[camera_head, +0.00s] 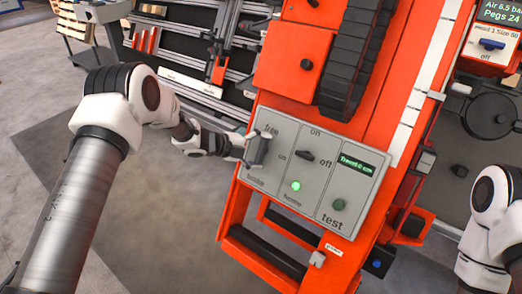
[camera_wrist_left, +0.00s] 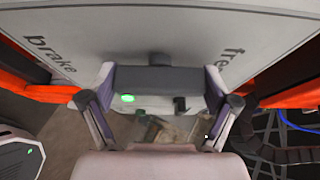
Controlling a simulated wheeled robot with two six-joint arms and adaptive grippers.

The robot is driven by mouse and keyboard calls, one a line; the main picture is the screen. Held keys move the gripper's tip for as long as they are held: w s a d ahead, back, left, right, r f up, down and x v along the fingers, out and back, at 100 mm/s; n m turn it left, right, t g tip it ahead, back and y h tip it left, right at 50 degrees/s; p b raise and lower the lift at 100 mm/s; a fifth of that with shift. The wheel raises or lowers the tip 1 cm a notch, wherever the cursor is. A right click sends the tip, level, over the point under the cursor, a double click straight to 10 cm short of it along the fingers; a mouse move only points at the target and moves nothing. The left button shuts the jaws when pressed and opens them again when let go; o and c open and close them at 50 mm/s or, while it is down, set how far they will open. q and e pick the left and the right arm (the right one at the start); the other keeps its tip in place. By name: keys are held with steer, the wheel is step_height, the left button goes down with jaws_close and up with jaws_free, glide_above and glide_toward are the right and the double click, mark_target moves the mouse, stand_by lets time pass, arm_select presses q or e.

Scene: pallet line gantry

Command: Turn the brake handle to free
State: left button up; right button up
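The brake handle (camera_head: 258,149) is a dark grey bar on the left part of a grey control panel (camera_head: 331,147), between the labels "free" above and "brake" below. My left gripper (camera_head: 247,148) is at the handle. In the left wrist view, the handle (camera_wrist_left: 160,79) spans between the two fingers of the left gripper (camera_wrist_left: 160,92), and the pads appear to touch its ends. There, "brake" is printed at left and "free" at right, and the bar lies crosswise between them. My right arm shows at the right edge of the head view; its gripper is out of frame.
The panel also has an on/off switch (camera_head: 305,155), a lit green lamp (camera_head: 296,186), a green test button (camera_head: 339,204) and a small display (camera_head: 357,163). The panel sits on an orange gantry frame (camera_head: 233,206). A rack with rails (camera_head: 190,84) stands behind my left arm.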

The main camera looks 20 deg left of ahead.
arm_select(q)
steer(key=shift+o, duration=0.9)
steer(key=shift+f, duration=0.1)
steer(key=shift+s, duration=0.1)
steer(key=v, duration=1.2)
